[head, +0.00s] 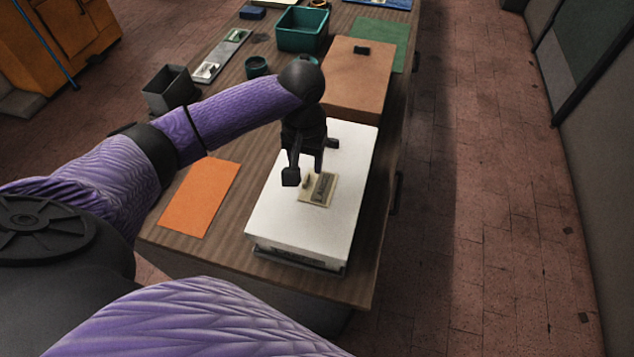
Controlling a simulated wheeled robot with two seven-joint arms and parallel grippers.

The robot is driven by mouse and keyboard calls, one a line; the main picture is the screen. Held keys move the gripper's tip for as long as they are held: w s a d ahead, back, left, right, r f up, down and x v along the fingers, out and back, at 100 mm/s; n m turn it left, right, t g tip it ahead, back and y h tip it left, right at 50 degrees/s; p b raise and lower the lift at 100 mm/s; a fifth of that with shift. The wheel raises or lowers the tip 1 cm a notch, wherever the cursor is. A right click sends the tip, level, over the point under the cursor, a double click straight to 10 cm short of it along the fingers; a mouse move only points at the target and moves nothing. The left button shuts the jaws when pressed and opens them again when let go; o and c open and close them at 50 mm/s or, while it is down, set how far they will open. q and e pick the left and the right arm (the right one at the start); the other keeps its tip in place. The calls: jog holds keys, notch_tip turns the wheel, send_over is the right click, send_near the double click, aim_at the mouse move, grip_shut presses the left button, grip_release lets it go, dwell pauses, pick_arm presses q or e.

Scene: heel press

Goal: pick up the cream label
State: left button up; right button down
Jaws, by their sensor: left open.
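The cream label (313,198) appears as a small flat cream piece on top of a white block (350,165) near the table's front end. A darker patch and a small raised bit show on it, too small to make out. My left gripper (306,168) points down just above and behind the label. Its jaws are open and nothing shows between them. The gripper hides the label's far edge, and I cannot tell whether a finger touches it. My right gripper is not in view.
An orange sheet (199,198) lies left of the white block. The table's right edge is close to the block.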

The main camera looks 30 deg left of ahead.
aim_at(307, 173)
pick_arm(q)
notch_tip(307, 173, down, 3)
jog(key=shift+w+f, duration=0.1)
jog(key=shift+c, duration=0.3)
grip_shut()
